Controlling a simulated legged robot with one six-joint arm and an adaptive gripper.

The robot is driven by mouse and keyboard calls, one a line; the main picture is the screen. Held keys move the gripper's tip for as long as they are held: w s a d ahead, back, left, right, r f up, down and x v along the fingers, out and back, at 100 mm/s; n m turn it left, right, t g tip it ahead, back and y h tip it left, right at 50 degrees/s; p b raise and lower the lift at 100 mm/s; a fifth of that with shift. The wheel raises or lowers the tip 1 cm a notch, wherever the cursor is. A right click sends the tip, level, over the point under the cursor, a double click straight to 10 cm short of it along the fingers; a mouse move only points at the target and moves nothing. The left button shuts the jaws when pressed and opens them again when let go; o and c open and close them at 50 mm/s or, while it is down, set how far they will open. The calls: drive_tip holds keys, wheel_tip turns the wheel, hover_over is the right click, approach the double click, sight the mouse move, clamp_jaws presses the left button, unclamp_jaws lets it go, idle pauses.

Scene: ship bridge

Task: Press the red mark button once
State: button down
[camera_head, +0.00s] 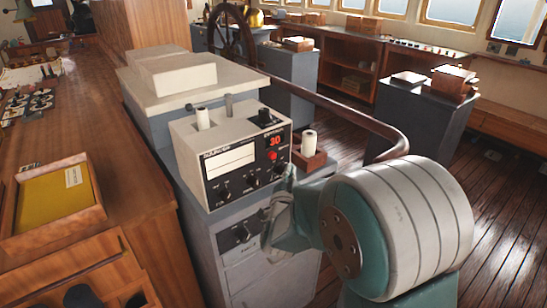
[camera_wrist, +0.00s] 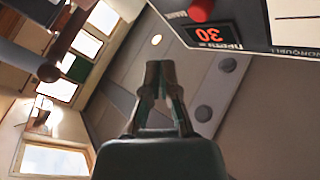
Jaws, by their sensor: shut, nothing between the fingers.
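The red mark button (camera_head: 272,156) is on the front panel of a cream instrument box (camera_head: 197,150), just below a red display reading 30 (camera_head: 274,141). In the wrist view the red button (camera_wrist: 200,9) shows at the top edge, partly cut off, beside the upside-down display (camera_wrist: 209,37). My gripper (camera_head: 288,172) is close to the right side of the panel, near the button. In the wrist view my gripper (camera_wrist: 159,68) has its fingertips together and empty, with the button up and right of them. The tips do not appear to touch it; the exact gap cannot be told.
The box stands on a grey cabinet (camera_head: 270,272). Two white rolls, one on the box (camera_head: 202,119) and one in a wooden holder (camera_head: 309,143), stand near. A wooden counter (camera_head: 130,180) with a yellow folder (camera_head: 56,195) is left. Wooden floor (camera_head: 500,200) is open at right.

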sight(278, 150)
drive_tip(key=shift+w+a, duration=0.55)
drive_tip(key=shift+w, duration=0.3)
drive_tip(key=shift+w+a, duration=0.55)
drive_tip(key=shift+w, duration=0.25)
drive_tip(key=shift+w+a, duration=0.1)
drive_tip(key=shift+w, duration=0.05)
drive_tip(key=shift+w+a+r, duration=0.1)
drive_tip(key=shift+w, duration=0.05)
drive_tip(key=shift+w+a, duration=0.3)
drive_tip(key=shift+w, duration=0.1)
idle(1.2)
drive_tip(key=shift+s+d, duration=0.55)
drive_tip(key=shift+s, duration=0.2)
drive_tip(key=shift+s, duration=0.1)
drive_tip(key=s+d, duration=0.1)
drive_tip(key=s, duration=0.1)
drive_tip(key=s+d, duration=0.1)
drive_tip(key=s, duration=0.1)
drive_tip(key=shift+d, duration=0.4)
